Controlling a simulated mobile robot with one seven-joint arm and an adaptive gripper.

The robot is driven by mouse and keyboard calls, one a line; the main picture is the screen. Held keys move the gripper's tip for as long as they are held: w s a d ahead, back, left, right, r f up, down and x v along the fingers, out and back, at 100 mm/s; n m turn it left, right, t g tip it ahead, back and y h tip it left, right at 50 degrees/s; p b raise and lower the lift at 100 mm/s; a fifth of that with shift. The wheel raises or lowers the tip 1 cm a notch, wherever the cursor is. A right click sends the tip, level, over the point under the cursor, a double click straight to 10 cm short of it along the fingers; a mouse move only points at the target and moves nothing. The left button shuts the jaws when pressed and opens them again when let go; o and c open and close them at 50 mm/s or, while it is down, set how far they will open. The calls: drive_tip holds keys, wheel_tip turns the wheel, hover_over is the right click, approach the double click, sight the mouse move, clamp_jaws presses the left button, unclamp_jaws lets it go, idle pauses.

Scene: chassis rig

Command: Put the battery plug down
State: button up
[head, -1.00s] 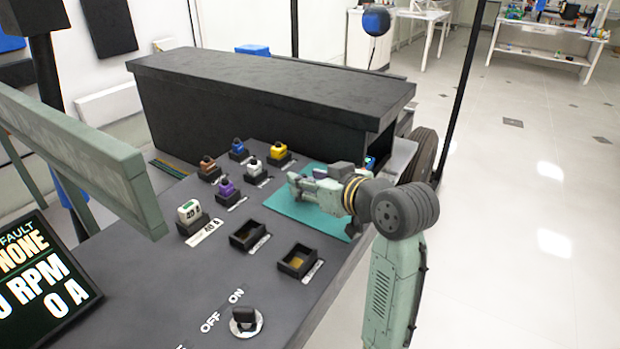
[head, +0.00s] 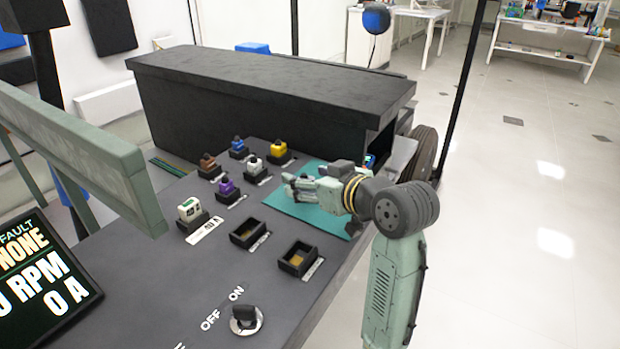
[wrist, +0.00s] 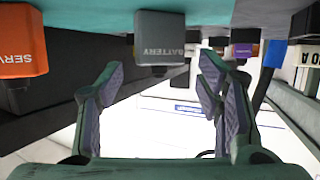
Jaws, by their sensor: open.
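The grey battery plug (wrist: 162,40), with BATTERY on it, sits against the teal mat (wrist: 90,18) in the wrist view, which looks upside down. My gripper (wrist: 160,72) is open, its two fingers apart to either side of the plug's line. The plug shows at or just beyond the fingertips; neither finger visibly touches it. In the head view my gripper (head: 292,186) is low over the teal mat (head: 300,212). I cannot make the battery plug out there; the gripper covers that part of the mat.
An orange SERVO plug (wrist: 22,52) is beside the battery plug. Two empty black sockets (head: 249,234) (head: 297,261) are in front of the mat. Several coloured plugs stand left of it, including a yellow one (head: 278,150). A long black box (head: 260,100) stands behind.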

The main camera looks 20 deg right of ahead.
drive_tip(key=v, duration=1.2)
drive_tip(key=shift+b, duration=0.45)
drive_tip(key=shift+d+r, duration=0.1)
drive_tip(key=shift+r, duration=0.05)
